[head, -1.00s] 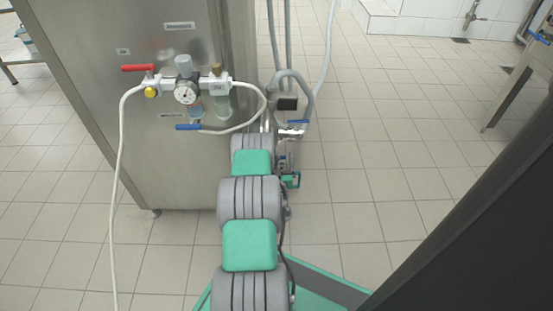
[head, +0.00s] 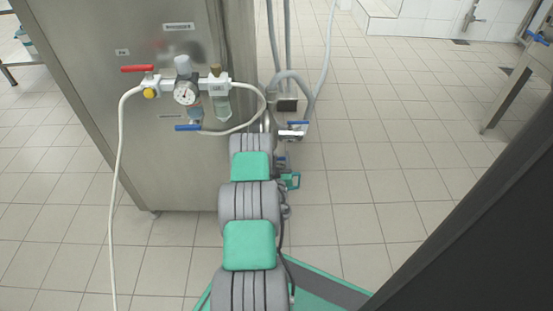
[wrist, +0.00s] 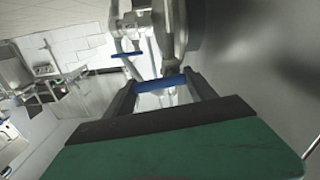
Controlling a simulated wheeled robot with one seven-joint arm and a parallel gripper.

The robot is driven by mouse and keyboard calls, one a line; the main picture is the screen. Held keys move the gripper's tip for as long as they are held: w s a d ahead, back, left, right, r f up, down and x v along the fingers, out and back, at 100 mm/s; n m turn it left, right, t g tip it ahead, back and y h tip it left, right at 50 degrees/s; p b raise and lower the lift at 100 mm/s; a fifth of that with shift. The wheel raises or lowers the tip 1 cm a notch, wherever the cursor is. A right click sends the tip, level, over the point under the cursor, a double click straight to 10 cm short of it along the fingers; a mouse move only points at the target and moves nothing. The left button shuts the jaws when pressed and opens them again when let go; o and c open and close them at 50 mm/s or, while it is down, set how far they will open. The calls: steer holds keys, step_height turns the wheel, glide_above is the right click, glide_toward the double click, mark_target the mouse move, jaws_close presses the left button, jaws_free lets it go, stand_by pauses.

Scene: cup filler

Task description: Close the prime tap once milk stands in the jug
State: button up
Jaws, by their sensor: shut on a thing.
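In the wrist view my gripper (wrist: 160,90) has its dark fingers closed on a blue tap handle (wrist: 160,84), which lies crosswise between the tips. A pale metal fitting shows around it. A second blue handle (wrist: 128,54) sits apart, a little farther and to the left. In the head view a blue-handled tap (head: 298,123) stands by the hoses right of the cabinet. My arm reaches toward that area, and its links hide most of my gripper there. I cannot tell which handle is the prime tap. No jug or milk can be made out.
The steel cabinet (head: 150,180) stands left of my arm. It carries a red lever (head: 138,68), a gauge (head: 186,92) and another blue lever (head: 188,127). Grey hoses (head: 288,40) run up behind. A dark panel (head: 480,220) fills the lower right. Tiled floor is clear between.

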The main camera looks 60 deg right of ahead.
steer(key=c, duration=0.6)
steer(key=shift+r+m+p, duration=0.1)
steer(key=shift+m+p, duration=0.25)
steer(key=shift+m, duration=0.05)
steer(key=shift+f+m, duration=0.2)
steer(key=shift+m, duration=0.2)
steer(key=o, duration=1.4)
steer(key=shift+p+v, duration=0.6)
steer(key=shift+v, duration=0.2)
steer(key=shift+p+v, duration=1)
steer(key=shift+v, duration=2.15)
